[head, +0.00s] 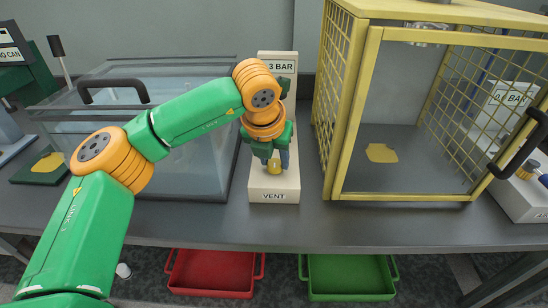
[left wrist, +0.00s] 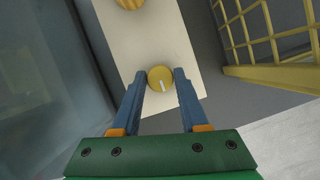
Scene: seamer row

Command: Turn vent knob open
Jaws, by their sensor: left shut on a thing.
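The vent knob (head: 274,168) is a small yellow round knob on a cream panel (head: 274,185) lettered VENT at its near end. My left gripper (head: 275,158) reaches down over the panel. In the left wrist view its two blue fingers (left wrist: 160,84) stand on either side of the knob, shut on it. The pointer's angle cannot be read in the head view. My right gripper is not in view.
A clear-walled tank (head: 140,150) with a black handle stands left of the panel. A yellow mesh cage (head: 346,110) stands close on the right. Red (head: 212,272) and green (head: 348,275) trays lie below the bench. The bench front strip (head: 300,232) is clear.

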